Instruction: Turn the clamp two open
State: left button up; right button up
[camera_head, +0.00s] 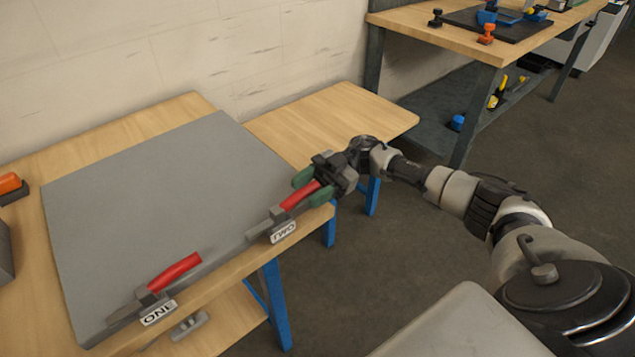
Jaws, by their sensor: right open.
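Clamp two (298,197) has a red handle and a grey base beside a white "TWO" label (283,232), at the right front edge of the grey plate (170,190). Its handle lies low, pointing up and to the right. My right gripper (305,186) reaches in from the right. Its green-tipped fingers are open, one on each side of the far end of the red handle. I cannot tell whether they touch it. Clamp one (174,272), also red-handled, sits at the plate's front left corner beside an "ONE" label (158,313). My left gripper is not in view.
The plate lies on a wooden table with blue legs (276,300). A lower wooden surface (330,115) adjoins behind. A workbench (460,40) with tools stands at the back right. An orange-topped object (9,184) is at the left edge. The floor at right is clear.

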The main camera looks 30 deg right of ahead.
pick_arm(q)
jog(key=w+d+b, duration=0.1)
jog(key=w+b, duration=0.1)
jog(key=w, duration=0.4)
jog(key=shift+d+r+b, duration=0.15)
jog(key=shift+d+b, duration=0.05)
jog(key=shift+b, duration=0.15)
pick_arm(e)
jog(key=w+d, duration=0.1)
jog(key=d, duration=0.9)
jog(key=shift+w+d, duration=0.25)
jog(key=shift+w, duration=0.1)
